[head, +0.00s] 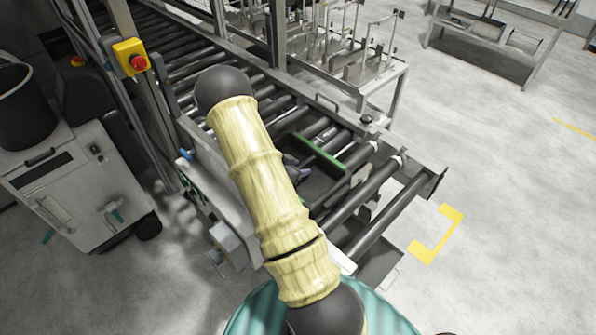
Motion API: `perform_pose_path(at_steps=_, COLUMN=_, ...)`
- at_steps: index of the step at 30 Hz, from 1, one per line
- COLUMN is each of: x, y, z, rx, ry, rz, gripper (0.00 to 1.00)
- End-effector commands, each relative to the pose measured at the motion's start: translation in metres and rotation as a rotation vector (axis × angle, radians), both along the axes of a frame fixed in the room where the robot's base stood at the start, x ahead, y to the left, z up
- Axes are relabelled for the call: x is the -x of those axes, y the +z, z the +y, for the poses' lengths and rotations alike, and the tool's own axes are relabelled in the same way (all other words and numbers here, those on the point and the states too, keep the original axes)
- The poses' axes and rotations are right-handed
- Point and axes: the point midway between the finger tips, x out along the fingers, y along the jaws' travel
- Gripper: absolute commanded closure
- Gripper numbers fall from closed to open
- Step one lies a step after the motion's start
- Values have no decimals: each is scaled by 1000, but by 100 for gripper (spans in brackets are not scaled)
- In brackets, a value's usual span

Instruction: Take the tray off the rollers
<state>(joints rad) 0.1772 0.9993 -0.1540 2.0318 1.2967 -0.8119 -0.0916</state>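A dark tray with a green edge strip (322,153) lies on the roller conveyor (372,205), near its front end. My arm passes in front of the tray's left part and hides it. A small grey-purple shape (292,163) shows at the tray beside my arm; I cannot tell what it is. My gripper cannot be made out; my upper arm and elbow cover the area behind them.
A yellow box with a red stop button (137,62) is on a post at the left. A grey cabinet (75,185) with a black bucket (25,108) stands left. A metal rack table (385,75) stands behind the conveyor.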

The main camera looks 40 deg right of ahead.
Motion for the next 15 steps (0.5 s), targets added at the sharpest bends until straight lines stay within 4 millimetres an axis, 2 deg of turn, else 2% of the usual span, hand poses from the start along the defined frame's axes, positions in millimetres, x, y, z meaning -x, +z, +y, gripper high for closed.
perform_pose_path(at_steps=11, x=0, y=0, z=0, rx=0, ry=0, rz=0, gripper=60)
perform_pose_path(at_steps=12, x=0, y=0, z=0, rx=1, ry=0, rz=0, gripper=62)
perform_pose_path(at_steps=15, x=0, y=0, z=0, rx=1, ry=0, rz=0, gripper=82)
